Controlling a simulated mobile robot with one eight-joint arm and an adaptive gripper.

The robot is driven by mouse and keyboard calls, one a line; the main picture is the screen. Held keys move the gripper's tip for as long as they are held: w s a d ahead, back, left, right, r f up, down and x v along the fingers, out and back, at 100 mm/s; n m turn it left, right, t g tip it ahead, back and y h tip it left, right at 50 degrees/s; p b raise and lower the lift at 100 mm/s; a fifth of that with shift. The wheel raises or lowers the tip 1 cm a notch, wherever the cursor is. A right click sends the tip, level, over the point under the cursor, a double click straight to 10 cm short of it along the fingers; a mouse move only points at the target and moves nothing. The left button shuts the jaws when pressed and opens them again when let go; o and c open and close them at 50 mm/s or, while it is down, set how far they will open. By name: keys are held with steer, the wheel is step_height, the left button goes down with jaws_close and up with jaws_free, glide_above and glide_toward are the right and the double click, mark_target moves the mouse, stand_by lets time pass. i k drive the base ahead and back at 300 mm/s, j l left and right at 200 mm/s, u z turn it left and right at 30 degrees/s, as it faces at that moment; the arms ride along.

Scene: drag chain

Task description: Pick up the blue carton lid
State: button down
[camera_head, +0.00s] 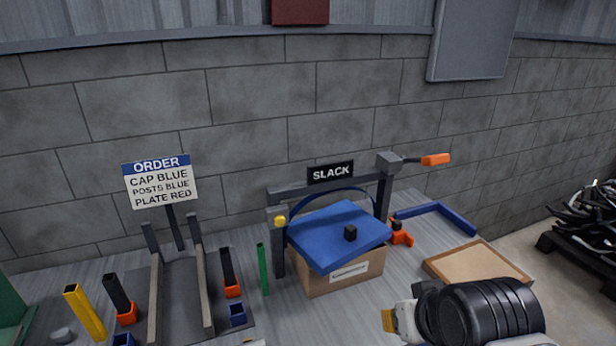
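My gripper (398,322) shows only in part at the lower right, in front of and to the right of the carton, apart from the lid. A yellow piece shows at its left end. My black arm link hides much of it, and I cannot tell whether its fingers are open.
A grey frame (384,198) with a SLACK sign (331,172) and orange-ended handle (436,160) stands behind the carton. A thin blue arch rises behind the lid. A green post (263,270) stands left. A brown panel (478,268) lies right. An order sign (160,182) stands left.

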mark_target(329, 237)
steer(key=l+u, duration=0.2)
steer(key=l, duration=0.25)
steer(key=l+u, duration=0.2)
steer(key=l, duration=0.25)
steer(key=l+u, duration=0.2)
steer(key=l, duration=0.2)
steer(key=k+l+u, duration=0.15)
steer(key=l, duration=0.25)
steer(key=k+l+u, duration=0.2)
steer(key=l, duration=0.25)
steer(key=l+u, duration=0.2)
steer(key=l, duration=0.2)
steer(key=k+l+u, duration=0.2)
steer(key=l, duration=0.2)
steer(key=k+l+u, duration=0.2)
steer(key=l, duration=0.15)
steer(key=i, duration=0.05)
